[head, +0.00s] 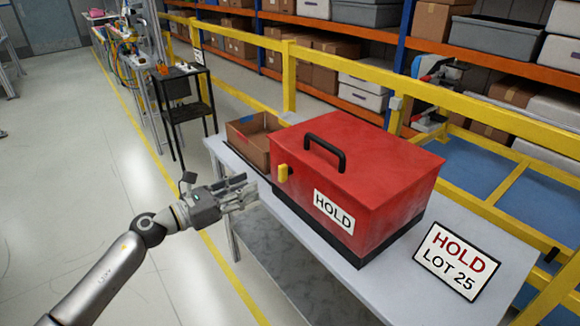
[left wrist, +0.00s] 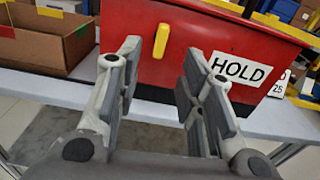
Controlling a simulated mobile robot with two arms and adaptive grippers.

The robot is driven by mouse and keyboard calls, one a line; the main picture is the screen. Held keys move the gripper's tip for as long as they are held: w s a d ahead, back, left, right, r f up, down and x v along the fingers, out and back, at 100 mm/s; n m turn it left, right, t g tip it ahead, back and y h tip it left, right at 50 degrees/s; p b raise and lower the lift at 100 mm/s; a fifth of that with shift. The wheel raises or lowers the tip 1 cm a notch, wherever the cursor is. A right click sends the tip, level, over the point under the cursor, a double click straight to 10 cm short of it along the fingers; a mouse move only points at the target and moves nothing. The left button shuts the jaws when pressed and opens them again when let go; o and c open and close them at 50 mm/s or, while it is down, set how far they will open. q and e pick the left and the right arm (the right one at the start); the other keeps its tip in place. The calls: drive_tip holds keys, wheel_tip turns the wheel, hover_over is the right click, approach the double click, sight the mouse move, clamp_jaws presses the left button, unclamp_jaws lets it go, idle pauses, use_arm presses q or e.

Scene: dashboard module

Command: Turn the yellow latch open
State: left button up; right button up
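A red box (head: 345,175) with a black handle on its lid and a dark base sits on the grey table (head: 470,225). The yellow latch (head: 283,172) is on its front face near the left end. In the left wrist view the latch (left wrist: 161,41) stands upright, slightly tilted, beyond the gap between my fingers. My left gripper (head: 243,190) is open and empty in front of the box, a short way from the latch and not touching it. It also shows large in the left wrist view (left wrist: 155,90). My right gripper is not in view.
An open cardboard box (head: 252,140) stands on the table left of the red box. A "HOLD LOT 25" sign (head: 457,261) stands at the right. Yellow railings (head: 290,75) and shelves run behind.

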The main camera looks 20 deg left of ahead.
sight(279, 171)
use_arm(q)
drive_tip(key=x, duration=0.3)
drive_tip(key=p+x, duration=0.1)
drive_tip(key=x, duration=0.2)
drive_tip(key=p+x, duration=0.1)
drive_tip(key=x, duration=0.2)
drive_tip(key=shift+d+r, duration=0.15)
drive_tip(key=shift+r, duration=0.25)
drive_tip(key=shift+w+d+f, duration=0.1)
drive_tip(key=shift+w+d, duration=0.25)
drive_tip(key=shift+w, duration=0.05)
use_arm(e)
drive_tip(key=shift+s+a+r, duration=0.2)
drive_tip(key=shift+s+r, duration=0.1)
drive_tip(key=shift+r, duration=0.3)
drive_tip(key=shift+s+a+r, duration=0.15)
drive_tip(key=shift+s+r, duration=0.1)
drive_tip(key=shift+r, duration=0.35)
use_arm(q)
clamp_jaws()
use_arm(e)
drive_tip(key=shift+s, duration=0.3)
